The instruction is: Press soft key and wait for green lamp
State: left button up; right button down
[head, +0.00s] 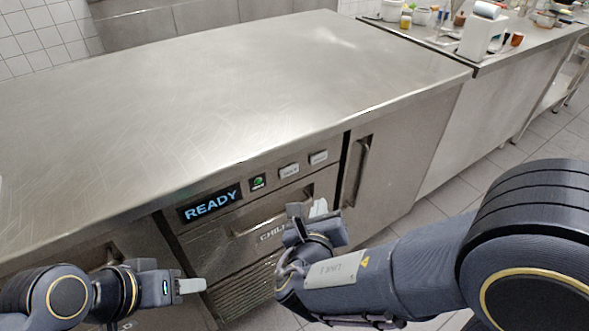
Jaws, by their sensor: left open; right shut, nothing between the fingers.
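A control panel is on the front of the steel counter. Its display (212,204) reads "READY" in light blue letters. Right of it is a small dark square with a green lamp (258,182), which shows green. Two pale keys (289,170) (319,157) follow to the right; their lettering is too small to read, so I cannot tell which is the soft key. My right gripper (319,208) is shut and empty, in front of the drawer below the keys, apart from them in the picture. My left gripper (190,286) is open at the lower left, away from the panel.
The counter top (220,90) is bare. Below the panel are a drawer marked "CHILL" with a handle and a vent grille (245,290). A door handle (358,170) stands out to the right. Another counter with jars and a white dispenser (482,35) is at the back right.

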aim_at(295, 171)
jog(key=w+a, duration=0.5)
jog(key=w, duration=0.2)
dwell(0.5)
jog(key=shift+w+a+p, duration=0.1)
jog(key=shift+w+p, duration=0.1)
jog(key=shift+p, duration=0.1)
dwell(1.7)
jog(key=shift+w+a, duration=0.2)
jog(key=shift+w+a, duration=0.3)
jog(key=shift+w, duration=0.15)
dwell(0.8)
jog(key=shift+s, duration=0.1)
jog(key=shift+s+d, duration=0.55)
jog(key=shift+s, duration=0.15)
jog(key=shift+s+d, duration=0.75)
jog(key=shift+s, duration=0.25)
jog(key=shift+s+d, duration=0.75)
jog(key=shift+s, duration=0.25)
